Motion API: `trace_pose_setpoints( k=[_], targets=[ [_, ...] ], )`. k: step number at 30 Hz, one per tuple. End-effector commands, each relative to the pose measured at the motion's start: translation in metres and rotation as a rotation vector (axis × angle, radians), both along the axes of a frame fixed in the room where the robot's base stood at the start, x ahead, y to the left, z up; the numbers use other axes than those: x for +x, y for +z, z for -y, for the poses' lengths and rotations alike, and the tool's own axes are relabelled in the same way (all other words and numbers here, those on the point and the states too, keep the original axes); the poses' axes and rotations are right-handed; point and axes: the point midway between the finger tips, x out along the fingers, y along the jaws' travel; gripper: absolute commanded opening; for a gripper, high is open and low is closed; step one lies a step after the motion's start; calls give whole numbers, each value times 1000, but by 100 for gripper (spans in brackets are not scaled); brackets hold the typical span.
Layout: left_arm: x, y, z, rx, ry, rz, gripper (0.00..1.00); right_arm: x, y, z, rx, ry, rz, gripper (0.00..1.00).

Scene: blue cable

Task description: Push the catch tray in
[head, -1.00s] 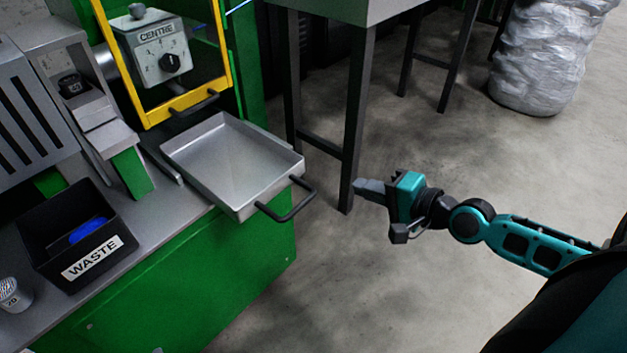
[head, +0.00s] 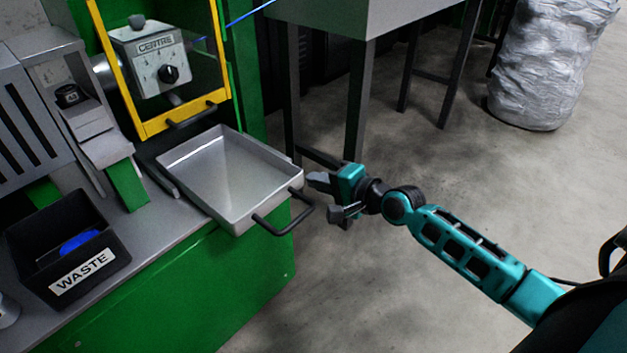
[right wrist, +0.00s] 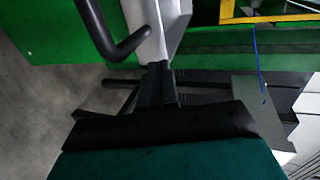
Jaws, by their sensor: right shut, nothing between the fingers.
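The catch tray (head: 228,178) is a shallow grey metal pan that sticks out over the front edge of the green machine, below the yellow-framed guard. It looks empty. Its black bar handle (head: 287,222) faces me on the near right side. My right gripper (head: 318,180) is shut and empty, just right of the tray's right corner and close to the handle. In the right wrist view the shut fingers (right wrist: 157,85) point towards the grey tray edge (right wrist: 150,40), with the black handle (right wrist: 105,35) at the upper left. I cannot tell whether they touch. My left gripper is not in view.
A black WASTE bin (head: 70,250) with something blue inside stands on the bench at left. The yellow guard frame (head: 185,118) is behind the tray. A grey table (head: 350,15) stands behind my right gripper. A silvery wrapped bundle (head: 550,65) is at the back right.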

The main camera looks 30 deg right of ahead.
Motion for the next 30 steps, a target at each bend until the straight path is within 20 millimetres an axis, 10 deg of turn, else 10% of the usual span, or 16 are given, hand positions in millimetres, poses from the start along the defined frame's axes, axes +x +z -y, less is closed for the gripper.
trace_pose_setpoints(
  k=[21, 30],
  targets=[
    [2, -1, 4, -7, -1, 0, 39, 19, 0, -7, 1, 0, 0, 0],
    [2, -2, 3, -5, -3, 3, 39, 69, 2, -26, 3, -1, 3, 0]
  ],
)
